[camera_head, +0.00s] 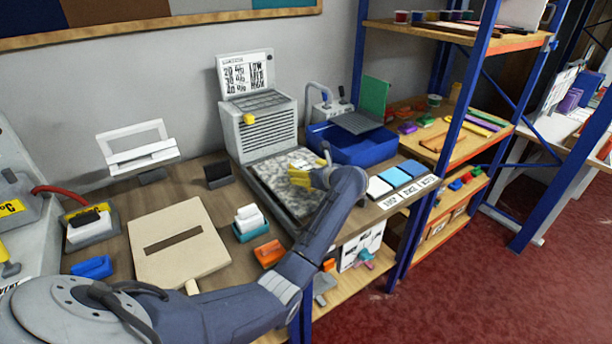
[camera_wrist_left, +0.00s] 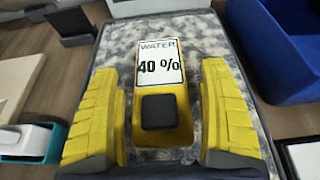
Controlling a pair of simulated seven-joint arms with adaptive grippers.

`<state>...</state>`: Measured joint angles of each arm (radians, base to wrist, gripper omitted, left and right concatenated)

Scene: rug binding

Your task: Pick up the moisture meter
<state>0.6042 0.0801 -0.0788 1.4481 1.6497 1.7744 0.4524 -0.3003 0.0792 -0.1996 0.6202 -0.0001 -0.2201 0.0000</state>
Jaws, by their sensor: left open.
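The moisture meter (camera_wrist_left: 164,110) is a yellow device with a white label reading "WATER 40 %" and a dark square pad. It lies on a mottled grey rug piece (camera_wrist_left: 115,60) in the left wrist view. My left gripper (camera_wrist_left: 163,115) is open, with one yellow finger on each side of the meter; I cannot tell whether they touch it. In the head view my left gripper (camera_head: 322,174) reaches down over the rug piece (camera_head: 275,178), and the meter there is mostly hidden by my gripper. My right gripper is not in view.
A grey vented machine (camera_head: 265,130) stands behind the rug piece. A blue bin (camera_head: 350,148) is to its right, with blue and white pads (camera_head: 395,176) in front. A teal-and-white block (camera_head: 250,224) and an orange block (camera_head: 268,253) lie left of my forearm.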

